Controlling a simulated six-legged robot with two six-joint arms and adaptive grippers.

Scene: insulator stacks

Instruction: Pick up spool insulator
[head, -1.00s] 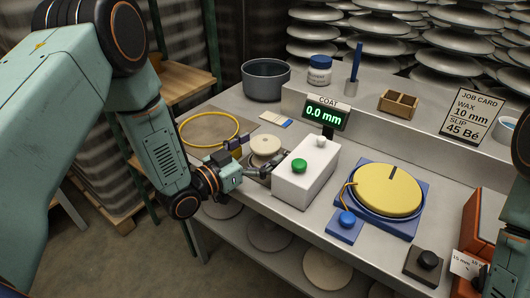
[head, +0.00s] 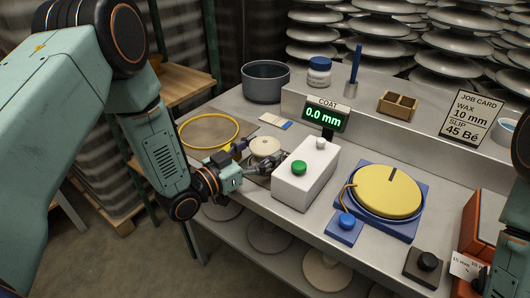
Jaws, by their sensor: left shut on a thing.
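The spool insulator (head: 265,147) is a cream, round-topped piece standing near the left part of the bench, between the yellow ring and the white box. My left gripper (head: 257,164) is at its near side, with its fingers shut on the spool below the top disc. The fingers and the box hide part of the spool's lower body. I cannot tell whether its base is off the bench. My right arm shows at the right edge, but its gripper is out of view.
A white box (head: 306,175) with a green button stands close to the right of the gripper, under a 0.0 mm display (head: 326,115). A yellow ring (head: 209,131) lies to the left.

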